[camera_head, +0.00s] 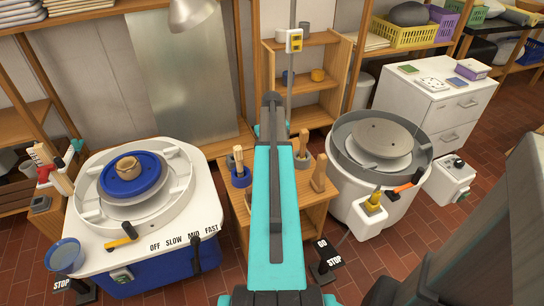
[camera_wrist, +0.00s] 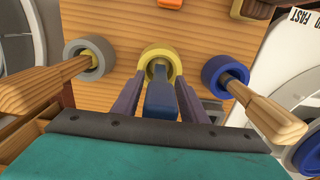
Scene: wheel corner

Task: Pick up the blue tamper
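A blue, block-like upright piece (camera_wrist: 160,98), which I take for the blue tamper, stands in a yellow ring-shaped holder (camera_wrist: 172,55) in the wrist view. Its foot is inside the ring. My gripper (camera_wrist: 159,82) has its two grey-purple fingers on either side of this piece, with narrow gaps showing near the tips, so it looks open around it. In the head view my arm hides the yellow holder, the blue piece and my fingers.
In the wrist view, a grey ring (camera_wrist: 86,48) and a blue ring (camera_wrist: 222,72) hold wooden-handled tools close on either side. They stand on a wooden stand (camera_head: 262,222) between the left pottery wheel (camera_head: 185,215) and the right one (camera_head: 357,212).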

